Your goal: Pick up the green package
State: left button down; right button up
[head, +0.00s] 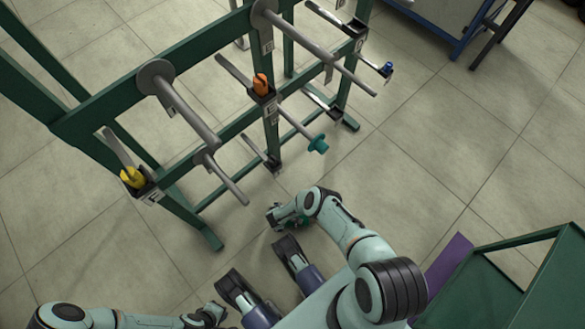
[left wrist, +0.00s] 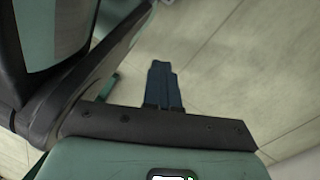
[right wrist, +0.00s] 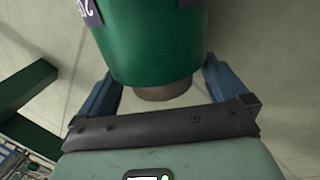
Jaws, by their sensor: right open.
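The green package (right wrist: 150,45) is a green cylinder with purple labels and a brownish round end. In the right wrist view it fills the upper middle, its end towards the palm. My right gripper (right wrist: 162,72) is open, with one blue finger on each side of it; I cannot tell whether either touches. In the head view the right gripper (head: 283,215) is low beside the rack, and the package is mostly hidden by the arm, only a bit of green showing. My left gripper (left wrist: 162,85) has its fingers together with nothing between them; it is at the bottom left in the head view (head: 212,313).
A green rack (head: 95,105) with grey rods and coloured-ended pegs stands at upper left, close to my right gripper. A green-framed structure (head: 475,290) with a purple panel (head: 448,262) is at lower right. The tiled floor (head: 425,140) is clear at right.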

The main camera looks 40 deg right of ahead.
jog(key=shift+f, duration=0.2)
jog(key=c, duration=1.3)
jog(key=shift+r, duration=0.15)
